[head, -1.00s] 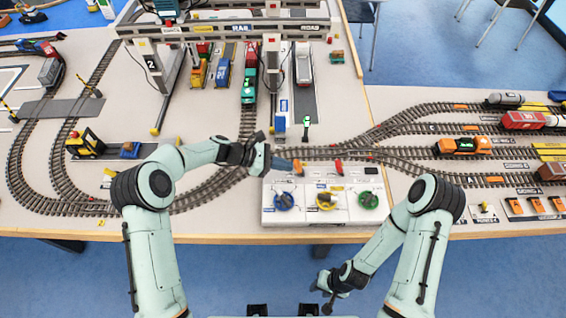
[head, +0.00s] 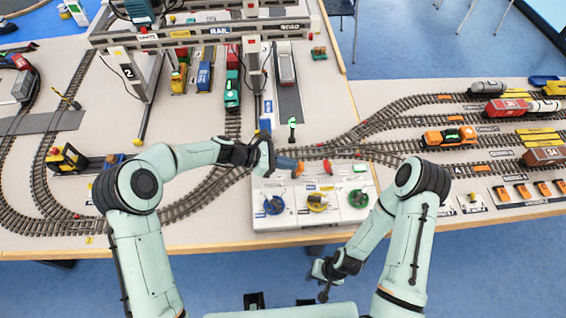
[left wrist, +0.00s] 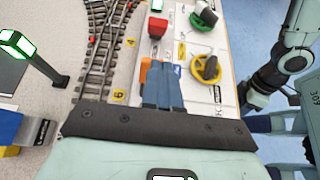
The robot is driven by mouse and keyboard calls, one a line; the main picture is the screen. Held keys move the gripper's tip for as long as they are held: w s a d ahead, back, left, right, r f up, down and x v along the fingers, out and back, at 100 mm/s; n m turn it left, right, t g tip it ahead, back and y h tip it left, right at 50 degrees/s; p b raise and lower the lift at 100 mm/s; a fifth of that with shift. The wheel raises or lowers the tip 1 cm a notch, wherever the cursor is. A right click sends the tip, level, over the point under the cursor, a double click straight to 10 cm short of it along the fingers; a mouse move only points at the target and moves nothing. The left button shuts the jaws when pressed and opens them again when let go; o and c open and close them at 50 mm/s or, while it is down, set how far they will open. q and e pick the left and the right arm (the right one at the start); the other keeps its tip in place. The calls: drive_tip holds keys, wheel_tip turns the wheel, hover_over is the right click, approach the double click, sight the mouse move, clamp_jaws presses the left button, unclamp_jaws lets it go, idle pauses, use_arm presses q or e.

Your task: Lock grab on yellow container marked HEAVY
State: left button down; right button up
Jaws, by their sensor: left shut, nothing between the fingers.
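My left gripper (head: 288,164) is shut and empty at the back left edge of the white control console (head: 285,218). In the left wrist view its closed fingers (left wrist: 162,85) are beside an orange lever (left wrist: 146,68) and partly cover it; I cannot tell whether they touch. The lever also shows in the head view (head: 299,169). A small yellow load (head: 179,80) stands under the gantry crane (head: 215,38); I cannot read a HEAVY mark on it. The grab is not clearly visible. My right gripper (head: 323,296) hangs in front of the table, too small to judge.
The console carries a blue wheel (head: 273,204), a yellow wheel (head: 317,201), a green wheel (head: 358,198) and a red lever (head: 327,166). A green signal post (head: 292,130) stands behind it. Rail tracks and wagons fill the right side.

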use_arm(q)
drive_tip(key=shift+r+p, duration=0.35)
drive_tip(key=shift+r, duration=0.45)
use_arm(e)
drive_tip(key=shift+w+r, duration=0.4)
drive_tip(key=shift+r, duration=0.05)
use_arm(q)
drive_tip(key=shift+a, duration=0.1)
